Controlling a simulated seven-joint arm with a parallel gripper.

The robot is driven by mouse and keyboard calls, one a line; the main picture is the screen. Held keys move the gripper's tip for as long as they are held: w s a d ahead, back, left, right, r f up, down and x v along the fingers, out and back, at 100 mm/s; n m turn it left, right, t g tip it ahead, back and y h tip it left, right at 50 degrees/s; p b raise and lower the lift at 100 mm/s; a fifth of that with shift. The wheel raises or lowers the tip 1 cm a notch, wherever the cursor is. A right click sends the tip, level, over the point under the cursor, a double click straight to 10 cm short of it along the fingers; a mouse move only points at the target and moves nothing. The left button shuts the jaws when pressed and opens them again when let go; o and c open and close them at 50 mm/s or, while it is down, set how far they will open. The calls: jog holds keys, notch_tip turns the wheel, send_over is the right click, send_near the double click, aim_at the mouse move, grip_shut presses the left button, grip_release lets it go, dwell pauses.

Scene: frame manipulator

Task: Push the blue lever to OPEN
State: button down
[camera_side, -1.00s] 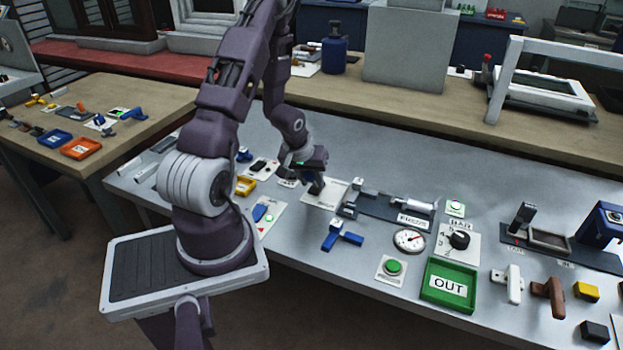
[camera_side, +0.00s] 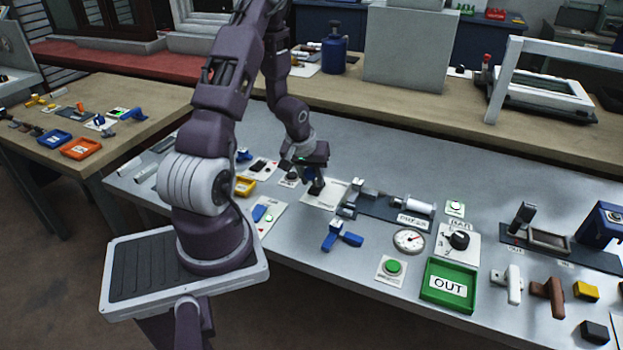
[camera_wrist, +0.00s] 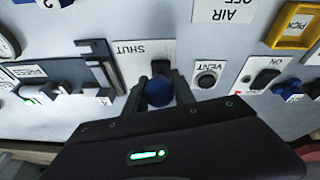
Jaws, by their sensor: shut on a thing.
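The blue lever shows its round blue knob (camera_wrist: 159,92) in the wrist view, between my two fingers. My gripper (camera_wrist: 159,86) is shut on this knob. The lever stands on a pale plate (camera_wrist: 138,54) whose visible word reads SHUT, upside down in this view; no OPEN label can be seen. A dark part of the lever shows just beyond the knob. In the side view my gripper (camera_side: 314,182) is low over the same plate (camera_side: 327,198), and the knob is hidden by the fingers.
In the wrist view, a VENT button (camera_wrist: 207,76) sits close to the right and a grey clamp-like fixture (camera_wrist: 100,62) to the left. In the side view, a loose blue T-shaped handle (camera_side: 341,237) and a gauge (camera_side: 408,240) lie on the bench nearer the camera.

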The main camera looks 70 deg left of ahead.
jog(key=shift+w+a+r+g+h, duration=0.35)
jog(key=shift+w+a+g+h, duration=0.25)
jog(key=shift+g+h, duration=0.2)
jog(key=shift+w+a+r+g+h, duration=0.1)
jog(key=shift+w+a+g+h, duration=0.45)
jog(key=shift+g+h, duration=0.4)
jog(key=shift+w+a+f+g+h, duration=0.1)
jog(key=shift+w+a+g+h, duration=0.2)
jog(key=shift+g+h, duration=0.3)
jog(key=shift+w+a+f+g+h, duration=0.1)
jog(key=shift+w+a+g+h, duration=0.2)
jog(key=shift+g+h, duration=0.25)
jog(key=shift+w+a+f+g+h, duration=0.25)
jog(key=shift+w+a+g+h, duration=0.15)
jog(key=shift+g+h, duration=0.4)
